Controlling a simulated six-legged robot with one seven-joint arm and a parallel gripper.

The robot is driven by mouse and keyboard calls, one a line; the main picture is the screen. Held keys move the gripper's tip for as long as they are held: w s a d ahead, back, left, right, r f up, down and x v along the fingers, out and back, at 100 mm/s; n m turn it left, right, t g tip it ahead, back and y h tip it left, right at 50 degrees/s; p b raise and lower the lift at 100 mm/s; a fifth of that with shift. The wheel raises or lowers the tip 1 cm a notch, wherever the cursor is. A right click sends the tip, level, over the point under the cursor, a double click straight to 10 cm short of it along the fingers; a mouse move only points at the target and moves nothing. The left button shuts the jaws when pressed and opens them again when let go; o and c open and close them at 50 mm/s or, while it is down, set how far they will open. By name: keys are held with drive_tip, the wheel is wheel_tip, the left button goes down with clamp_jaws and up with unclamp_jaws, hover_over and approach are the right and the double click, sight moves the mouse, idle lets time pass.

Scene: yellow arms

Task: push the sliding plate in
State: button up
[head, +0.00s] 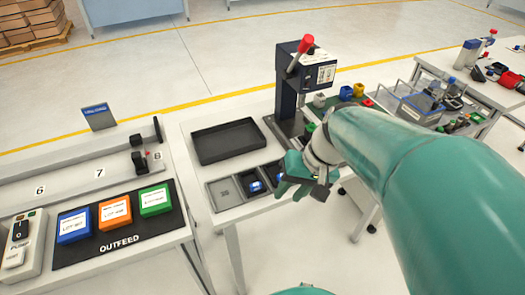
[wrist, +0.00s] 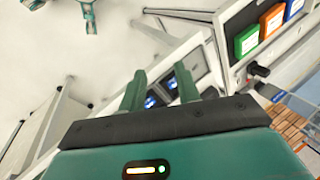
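A dark bench press (head: 291,85) with a red-knobbed lever (head: 306,44) stands at the back of the middle table in the head view. Its flat base (head: 287,127) reaches forward and is partly hidden by my arm. I cannot clearly make out the sliding plate; a small green part (head: 311,127) shows near the base. My gripper (head: 291,190) is in front of the press, over the table's front edge by the compartment tray. In the wrist view, my gripper's two teal fingers (wrist: 160,72) are apart with nothing held between them.
A black tray (head: 228,158) lies empty left of the press. A compartment tray (head: 224,203) in front holds blue parts (head: 257,186). Left is the outfeed table with blue, orange and green boxes (head: 115,211). A wire basket (head: 418,106) stands right, beyond my arm.

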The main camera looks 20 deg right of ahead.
drive_tip(key=shift+s+a+r+n+h, duration=0.3)
drive_tip(key=shift+a+r+n+h, duration=0.2)
drive_tip(key=shift+a+r+h, duration=0.35)
drive_tip(key=shift+f, duration=0.15)
